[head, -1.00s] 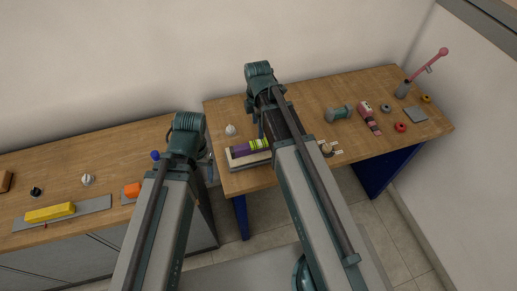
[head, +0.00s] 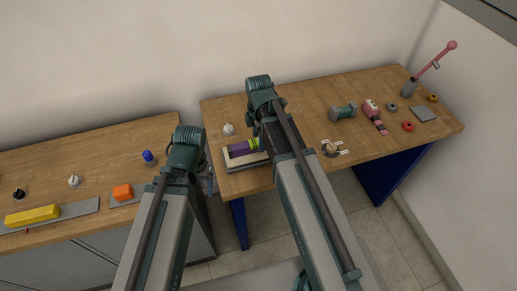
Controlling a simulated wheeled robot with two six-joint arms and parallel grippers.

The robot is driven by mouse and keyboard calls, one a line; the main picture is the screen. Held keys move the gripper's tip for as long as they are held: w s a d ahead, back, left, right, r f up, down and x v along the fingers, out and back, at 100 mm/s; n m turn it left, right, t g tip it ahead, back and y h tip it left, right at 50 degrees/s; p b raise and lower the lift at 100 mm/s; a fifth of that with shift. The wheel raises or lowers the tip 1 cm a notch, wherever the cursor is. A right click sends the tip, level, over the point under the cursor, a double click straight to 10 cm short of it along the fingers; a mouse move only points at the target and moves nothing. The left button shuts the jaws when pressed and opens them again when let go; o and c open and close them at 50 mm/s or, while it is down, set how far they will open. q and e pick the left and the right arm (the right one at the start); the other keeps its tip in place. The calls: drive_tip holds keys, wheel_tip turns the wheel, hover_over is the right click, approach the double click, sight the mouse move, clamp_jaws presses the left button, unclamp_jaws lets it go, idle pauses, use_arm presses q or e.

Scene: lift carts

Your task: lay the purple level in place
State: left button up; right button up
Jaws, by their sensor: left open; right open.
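The purple level (head: 239,150), a bar with a yellow-green section at its right end, lies on a pale, low base (head: 247,163) at the left front of the right table. My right gripper (head: 259,132) points down just beside the level's right end and is open; its fingers are mostly hidden by my arm. I cannot tell whether it touches the level. My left gripper (head: 210,181) is open, left of the base near the gap between the tables, and is partly hidden by its wrist.
A white knob (head: 228,130) stands behind the level. The right table (head: 305,105) also holds a green cylinder (head: 342,112), a pink device (head: 371,108) and a pink lever (head: 434,62).

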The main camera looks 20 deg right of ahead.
wheel_tip(320, 180, down, 2)
drive_tip(key=shift+f+b, duration=0.2)
drive_tip(key=shift+b, duration=0.5)
drive_tip(key=shift+r, duration=0.1)
clamp_jaws()
